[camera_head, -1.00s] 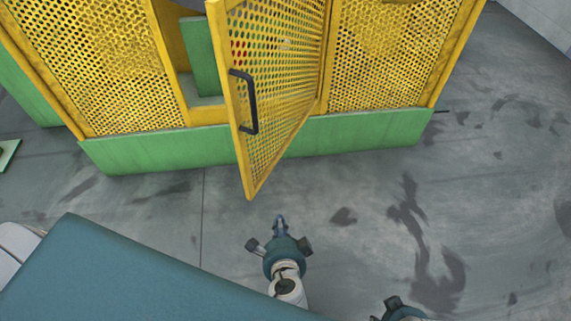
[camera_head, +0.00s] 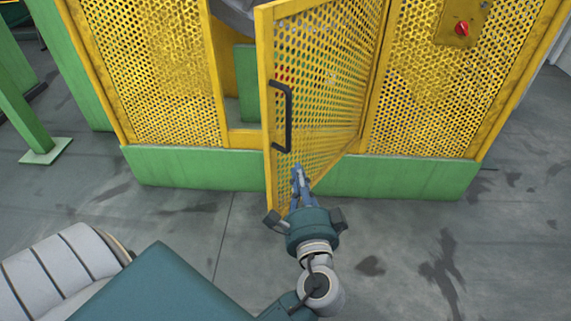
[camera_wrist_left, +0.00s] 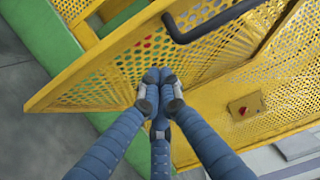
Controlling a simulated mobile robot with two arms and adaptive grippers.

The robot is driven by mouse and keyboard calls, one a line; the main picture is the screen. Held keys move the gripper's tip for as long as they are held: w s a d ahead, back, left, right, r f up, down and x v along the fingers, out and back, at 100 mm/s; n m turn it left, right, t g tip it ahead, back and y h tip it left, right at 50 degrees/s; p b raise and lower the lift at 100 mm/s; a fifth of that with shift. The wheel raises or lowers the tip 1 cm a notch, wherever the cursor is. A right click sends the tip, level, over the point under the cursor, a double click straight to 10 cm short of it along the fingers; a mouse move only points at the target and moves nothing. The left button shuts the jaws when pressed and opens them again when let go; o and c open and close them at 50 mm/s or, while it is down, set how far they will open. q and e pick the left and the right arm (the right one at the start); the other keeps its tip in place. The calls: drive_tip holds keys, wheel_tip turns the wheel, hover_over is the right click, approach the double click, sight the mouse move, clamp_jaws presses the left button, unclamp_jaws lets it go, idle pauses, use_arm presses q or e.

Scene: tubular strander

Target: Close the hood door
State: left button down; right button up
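The hood door (camera_head: 325,80) is a yellow perforated panel that stands ajar, swung out toward me from the yellow enclosure. It carries a black bar handle (camera_head: 287,117) near its free left edge. My left gripper (camera_head: 298,172) is at the lower part of the door, below the handle. In the left wrist view its blue fingertips (camera_wrist_left: 157,84) are drawn together with nothing seen between them, in front of the door's mesh (camera_wrist_left: 125,75). I cannot tell whether they touch it. The handle (camera_wrist_left: 215,20) is above them there. My right gripper is out of view.
The fixed yellow mesh panels (camera_head: 150,70) stand on a green base (camera_head: 195,167). A red switch (camera_head: 461,28) is on the right panel. A green post with a foot plate (camera_head: 45,151) stands at the left. The grey floor (camera_head: 400,250) at the right is clear.

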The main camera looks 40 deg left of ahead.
sight(284, 164)
use_arm(q)
drive_tip(key=shift+w+a, duration=0.2)
drive_tip(key=shift+a, duration=0.6)
drive_tip(key=shift+w+a, duration=0.15)
drive_tip(key=shift+a, duration=0.65)
drive_tip(key=shift+w+a, duration=0.2)
drive_tip(key=shift+a, duration=0.6)
drive_tip(key=shift+a, duration=0.1)
